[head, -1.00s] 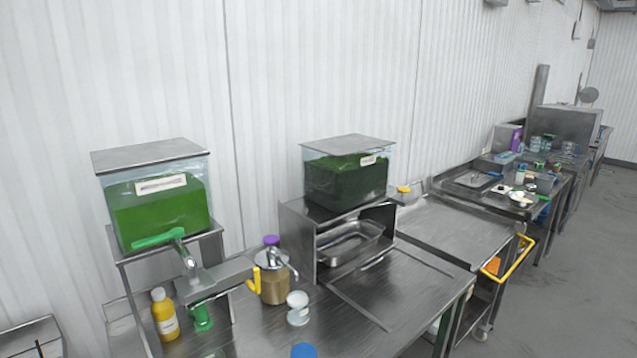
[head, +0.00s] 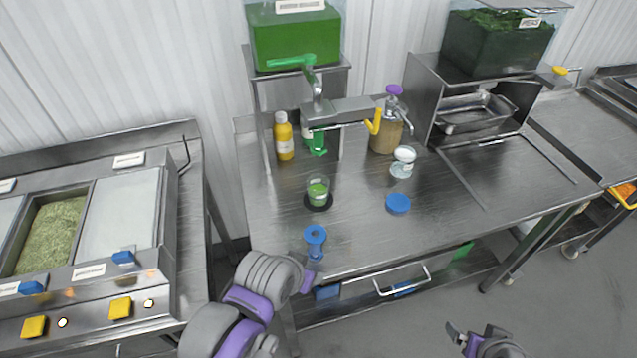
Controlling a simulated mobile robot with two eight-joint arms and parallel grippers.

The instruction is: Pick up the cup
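A small clear cup (head: 318,191) with green contents stands upright on a dark round base (head: 319,207) on the steel table, left of centre in the head view. A second small clear cup or jar with a white top (head: 403,160) stands further back to the right. My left gripper (head: 308,277) is at the table's front edge, below and in front of the green cup and apart from it. Its fingers are mostly hidden by my arm.
A blue ringed object (head: 315,240) stands near the table's front edge, close to my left gripper. A blue disc (head: 398,204) lies to the right. A yellow bottle (head: 283,137), a purple-topped pump jar (head: 386,133) and a green tank (head: 294,38) are behind. The table's right side is clear.

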